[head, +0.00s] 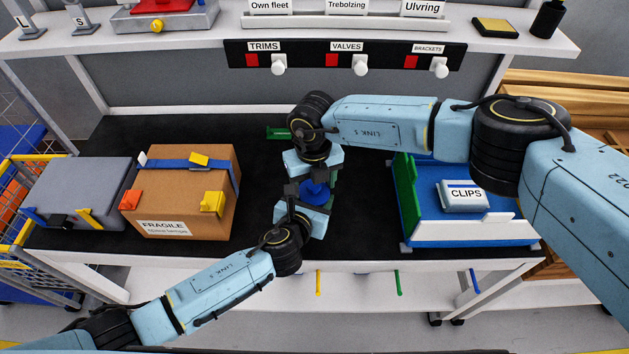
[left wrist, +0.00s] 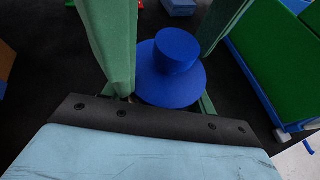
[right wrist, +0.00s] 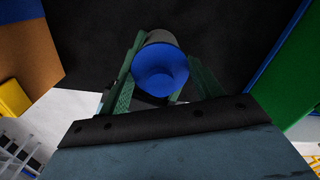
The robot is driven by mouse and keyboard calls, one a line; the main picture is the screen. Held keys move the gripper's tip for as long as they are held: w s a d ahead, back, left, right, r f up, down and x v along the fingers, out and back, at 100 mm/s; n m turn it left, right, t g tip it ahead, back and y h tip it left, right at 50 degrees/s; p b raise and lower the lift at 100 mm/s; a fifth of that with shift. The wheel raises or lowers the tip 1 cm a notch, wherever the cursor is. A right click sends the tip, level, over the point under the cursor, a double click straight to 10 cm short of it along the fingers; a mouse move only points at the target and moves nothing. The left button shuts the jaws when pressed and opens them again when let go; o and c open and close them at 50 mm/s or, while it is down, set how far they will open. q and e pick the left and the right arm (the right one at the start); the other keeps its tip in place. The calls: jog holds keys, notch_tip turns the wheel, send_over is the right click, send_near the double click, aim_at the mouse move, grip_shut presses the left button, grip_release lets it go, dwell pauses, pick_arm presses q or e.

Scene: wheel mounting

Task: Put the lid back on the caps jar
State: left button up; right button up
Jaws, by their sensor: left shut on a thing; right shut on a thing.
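The blue lid (head: 313,188), a round disc with a raised knob, is at the middle of the bench, between my two grippers. In the left wrist view the lid (left wrist: 172,80) shows with its knob up and green fingers on both sides. In the right wrist view a blue round face (right wrist: 160,72) sits between my right fingers, against a dark cylindrical body. Whether lid and jar touch is unclear.
A cardboard box (head: 178,215) marked FRAGILE and a grey case (head: 82,190) stand to the left. A blue and green tray (head: 430,236) with a CLIPS container (head: 463,195) stands to the right.

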pick_arm(q)
jog(key=shift+w+d+r, duration=0.1)
jog(key=shift+d+r, duration=0.65)
pick_arm(e)
jog(key=shift+s+a+f, duration=0.2)
jog(key=shift+f, duration=0.05)
jog(key=o, duration=0.6)
jog(key=shift+d, duration=0.1)
pick_arm(q)
jog(key=shift+f, duration=0.1)
pick_arm(e)
notch_tip(320, 180, up, 3)
jog(key=shift+r, duration=0.2)
pick_arm(q)
jog(key=shift+a, duration=0.15)
pick_arm(e)
jog(key=shift+r, duration=0.35)
pick_arm(q)
jog(key=shift+a+f, duration=0.1)
jog(key=shift+f, duration=0.05)
pick_arm(e)
jog(key=shift+r, duration=0.1)
jog(key=shift+w, duration=0.1)
jog(key=shift+d, duration=0.1)
jog(key=c, duration=1.2)
pick_arm(q)
jog(key=shift+a, duration=0.1)
pick_arm(e)
jog(key=shift+c, duration=0.2)
